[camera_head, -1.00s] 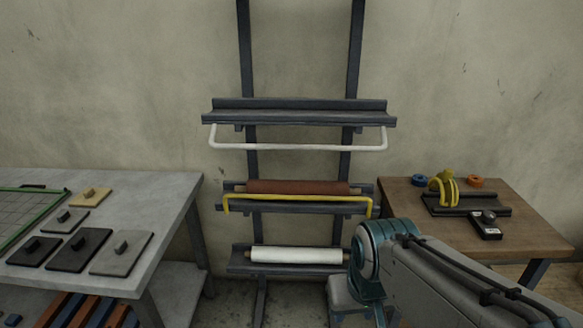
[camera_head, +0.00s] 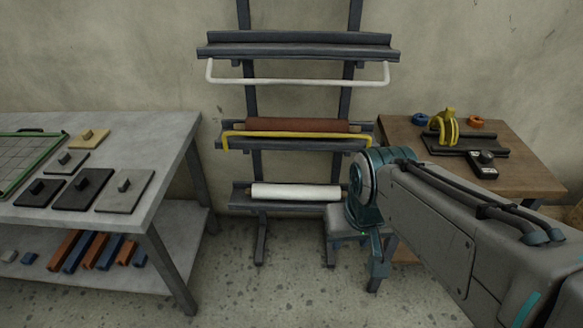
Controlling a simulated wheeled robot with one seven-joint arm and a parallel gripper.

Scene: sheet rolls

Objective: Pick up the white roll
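The white roll (camera_head: 296,192) lies level on the lowest shelf (camera_head: 240,199) of a dark rack against the wall. Its right end is close to my arm in the picture, and no bar crosses in front of it. My arm comes in from the lower right. My gripper (camera_head: 379,268) seems to hang below the arm's teal joint, to the right of and lower than the roll in the picture. It is small and partly hidden, so I cannot tell whether its fingers are open or shut. It is apart from the roll.
A brown roll (camera_head: 297,126) lies on the middle shelf behind a yellow bar (camera_head: 284,134). The top shelf (camera_head: 300,48) has a white bar (camera_head: 296,81). A grey table (camera_head: 160,150) stands left, a wooden table (camera_head: 535,180) right. The floor (camera_head: 250,290) before the rack is clear.

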